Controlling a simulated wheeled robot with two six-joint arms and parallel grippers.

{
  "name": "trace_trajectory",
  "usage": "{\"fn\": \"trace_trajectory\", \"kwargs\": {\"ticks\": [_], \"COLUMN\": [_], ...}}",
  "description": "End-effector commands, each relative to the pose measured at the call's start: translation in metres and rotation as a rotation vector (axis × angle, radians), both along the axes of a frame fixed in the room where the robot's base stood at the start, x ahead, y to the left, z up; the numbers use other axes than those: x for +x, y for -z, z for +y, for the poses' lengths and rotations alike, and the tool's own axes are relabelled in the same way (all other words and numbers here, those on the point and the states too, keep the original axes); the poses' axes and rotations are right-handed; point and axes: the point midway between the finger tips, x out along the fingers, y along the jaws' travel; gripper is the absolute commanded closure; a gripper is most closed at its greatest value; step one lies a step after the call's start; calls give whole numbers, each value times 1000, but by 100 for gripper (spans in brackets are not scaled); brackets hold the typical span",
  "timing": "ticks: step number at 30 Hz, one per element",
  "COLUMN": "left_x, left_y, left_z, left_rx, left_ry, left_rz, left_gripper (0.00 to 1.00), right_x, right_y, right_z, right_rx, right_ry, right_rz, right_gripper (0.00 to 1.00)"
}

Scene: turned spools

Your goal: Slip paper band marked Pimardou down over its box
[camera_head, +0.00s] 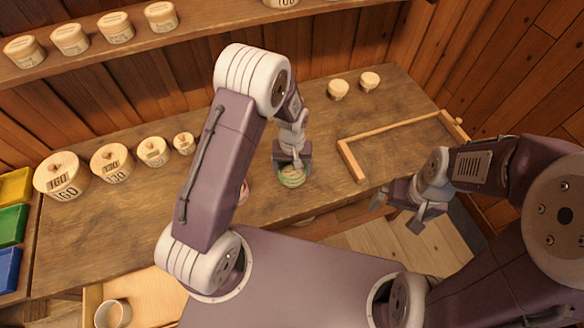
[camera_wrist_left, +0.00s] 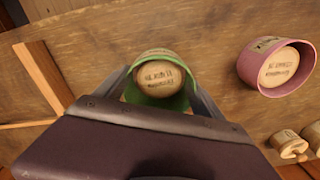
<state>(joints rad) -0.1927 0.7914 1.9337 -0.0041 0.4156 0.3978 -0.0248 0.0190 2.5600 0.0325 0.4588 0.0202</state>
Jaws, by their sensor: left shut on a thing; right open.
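A green paper band (camera_wrist_left: 157,98) surrounds a round wooden box (camera_wrist_left: 160,78) with small print on its top. In the head view, the green band (camera_head: 291,184) stands on the bench near its front edge. My left gripper (camera_head: 292,163) is shut on the green band, with one finger at each side in the left wrist view. A pink band (camera_wrist_left: 298,82) is around another round box (camera_wrist_left: 280,67); my left arm mostly hides it in the head view. I cannot read the name Pimardou on either. My right gripper (camera_head: 419,214) is open and empty, off the bench's front edge.
Several round boxes marked with numbers, such as the 160 box (camera_head: 62,176), stand at the bench's left. Two small spools (camera_head: 338,89) stand at the back. A wooden frame (camera_head: 348,160) lies at right. Coloured bins (camera_head: 12,222) stand far left. Bare bench (camera_head: 250,120) lies behind my gripper.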

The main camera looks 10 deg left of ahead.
Motion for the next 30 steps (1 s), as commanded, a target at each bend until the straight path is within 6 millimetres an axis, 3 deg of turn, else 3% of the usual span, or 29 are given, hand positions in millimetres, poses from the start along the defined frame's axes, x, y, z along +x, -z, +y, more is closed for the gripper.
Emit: {"fn": "trace_trajectory", "kwargs": {"ticks": [26, 27, 29, 30], "left_x": [0, 0, 0, 0], "left_y": [4, 4, 4, 4], "left_z": [0, 0, 0, 0], "left_rx": [0, 0, 0, 0], "left_ry": [0, 0, 0, 0], "left_rz": [0, 0, 0, 0], "left_gripper": [64, 13, 0, 0], "right_x": [0, 0, 0, 0], "right_y": [2, 2, 2, 2], "right_z": [0, 0, 0, 0], "right_rx": [0, 0, 0, 0], "right_ry": [0, 0, 0, 0], "right_rz": [0, 0, 0, 0], "right_gripper": [0, 0, 0, 0]}}
